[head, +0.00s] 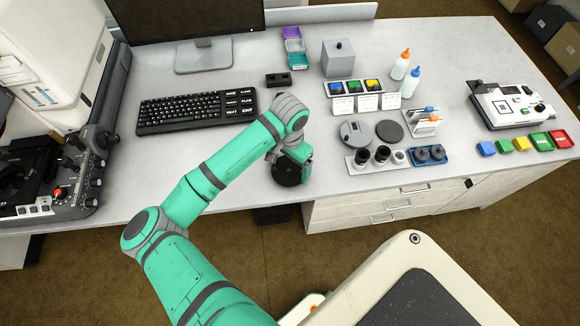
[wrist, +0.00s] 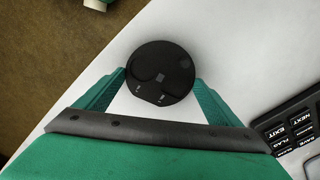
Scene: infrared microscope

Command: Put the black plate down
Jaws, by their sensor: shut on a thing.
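The black plate (wrist: 160,73) is a round dark disc with shallow round recesses and a small grey square at its middle. In the wrist view my gripper (wrist: 160,84) has a green finger on each side of it and is shut on it. In the head view the plate (head: 287,174) shows below my gripper (head: 293,163), over the front edge area of the white table (head: 240,175). My arm hides part of it there. I cannot tell whether the plate touches the table top.
A black keyboard (head: 196,110) lies behind left. A microscope (head: 62,165) stands at the left end. To the right are a grey round dish (head: 356,132), a dark disc (head: 389,131) and a holder with black eyepieces (head: 382,154).

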